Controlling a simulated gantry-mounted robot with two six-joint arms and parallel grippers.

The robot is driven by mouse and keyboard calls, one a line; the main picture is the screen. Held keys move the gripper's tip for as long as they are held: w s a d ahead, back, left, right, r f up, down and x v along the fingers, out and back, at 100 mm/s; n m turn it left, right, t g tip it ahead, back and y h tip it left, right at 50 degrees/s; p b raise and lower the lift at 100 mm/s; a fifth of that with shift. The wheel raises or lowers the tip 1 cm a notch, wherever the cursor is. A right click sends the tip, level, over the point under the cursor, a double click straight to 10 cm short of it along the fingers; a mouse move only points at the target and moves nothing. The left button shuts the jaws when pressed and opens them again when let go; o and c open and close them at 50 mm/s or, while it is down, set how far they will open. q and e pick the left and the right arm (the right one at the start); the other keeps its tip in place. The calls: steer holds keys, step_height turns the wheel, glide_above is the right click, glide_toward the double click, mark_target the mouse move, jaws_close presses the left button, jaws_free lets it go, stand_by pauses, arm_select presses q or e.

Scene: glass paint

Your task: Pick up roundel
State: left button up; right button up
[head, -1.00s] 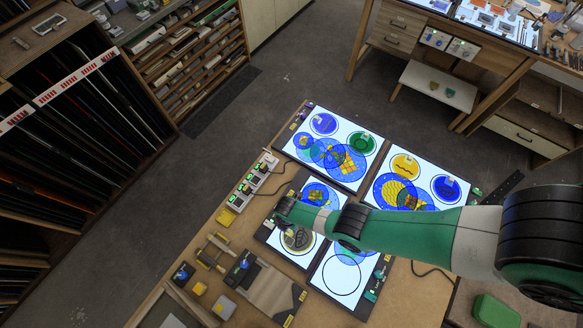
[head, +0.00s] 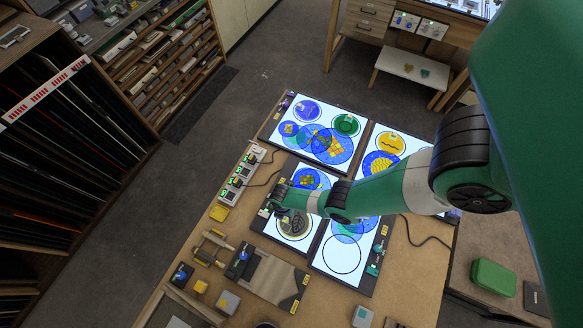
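Several glass roundels lie on lit panels in the head view: a blue one (head: 307,111), a green one (head: 346,125), a yellow one (head: 390,143) and a greyish, dark-patterned one (head: 294,226). Larger blue and yellow patterned discs overlap near them. My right arm comes in from the right, across the panels. Its gripper end (head: 274,204) is over the left edge of the near-left panel, up and left of the greyish roundel. The fingers are too small and hidden to tell whether they are open or hold anything. My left gripper is not in view.
A power strip (head: 241,174) with green lights lies left of the panels. A wooden tool board (head: 268,277), small yellow blocks (head: 200,287) and a clamp-like frame (head: 212,247) are at the near left. A green case (head: 494,278) is at the right. Bare tabletop (head: 415,275) shows between.

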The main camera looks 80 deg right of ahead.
jaws_close()
steer(key=shift+r, duration=0.1)
stand_by(0.3)
